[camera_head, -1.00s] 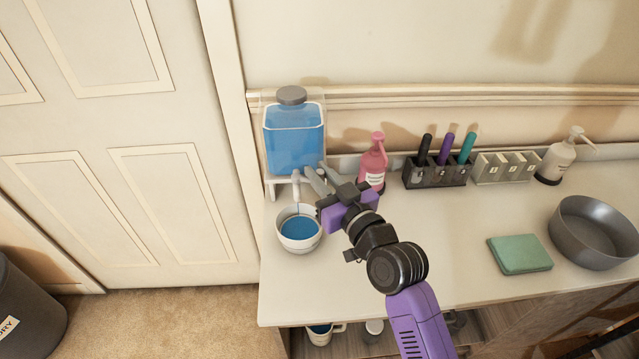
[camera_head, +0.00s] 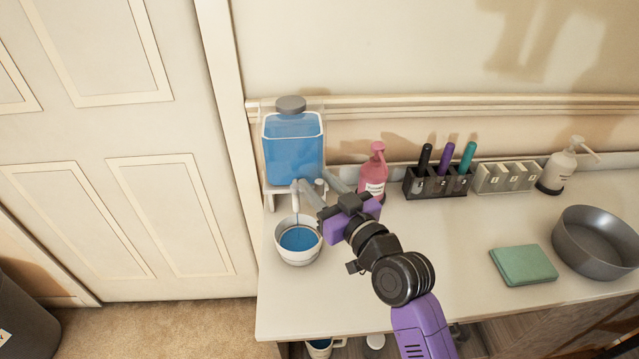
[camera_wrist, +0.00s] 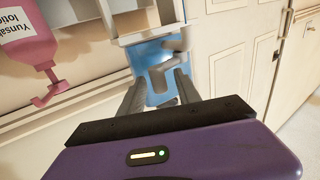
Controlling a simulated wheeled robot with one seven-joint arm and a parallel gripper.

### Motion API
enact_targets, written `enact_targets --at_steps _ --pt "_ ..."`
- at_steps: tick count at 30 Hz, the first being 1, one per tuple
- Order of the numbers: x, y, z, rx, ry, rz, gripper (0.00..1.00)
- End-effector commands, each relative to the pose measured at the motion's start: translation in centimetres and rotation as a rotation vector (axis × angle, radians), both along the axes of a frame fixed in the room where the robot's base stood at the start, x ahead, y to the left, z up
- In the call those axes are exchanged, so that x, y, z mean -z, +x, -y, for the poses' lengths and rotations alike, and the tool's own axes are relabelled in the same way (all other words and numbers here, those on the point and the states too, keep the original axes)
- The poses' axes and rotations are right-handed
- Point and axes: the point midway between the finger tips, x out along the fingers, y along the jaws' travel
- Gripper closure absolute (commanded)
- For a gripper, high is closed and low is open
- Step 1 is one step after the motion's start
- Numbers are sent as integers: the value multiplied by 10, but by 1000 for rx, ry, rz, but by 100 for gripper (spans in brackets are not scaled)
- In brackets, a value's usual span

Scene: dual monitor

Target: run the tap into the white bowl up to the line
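The white bowl (camera_head: 299,258) stands on the counter below the tap (camera_head: 295,189) of a clear tank of blue liquid (camera_head: 293,150). Blue liquid (camera_head: 299,239) covers the inside of the bowl below its rim. A thin stream seems to run from the spout into it. I cannot make out the line. My gripper (camera_head: 322,192) is just right of the tap, its fingers spread and empty. In the wrist view, the gripper (camera_wrist: 158,95) has its two fingers apart, with a grey tap part (camera_wrist: 165,70) just beyond them.
A pink lotion bottle (camera_head: 372,175) stands close behind my gripper. To the right are a pen holder (camera_head: 436,184), a white rack (camera_head: 505,178), a pump bottle (camera_head: 556,170), a green cloth (camera_head: 523,265) and a grey basin (camera_head: 597,242).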

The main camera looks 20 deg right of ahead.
Motion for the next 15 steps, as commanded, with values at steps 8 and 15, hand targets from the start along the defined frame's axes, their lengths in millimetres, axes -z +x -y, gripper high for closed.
enact_targets --at_steps 8,15 --pt "2 -39 6 2 0 -1 60" --pt "2 -69 11 1 0 -1 60"
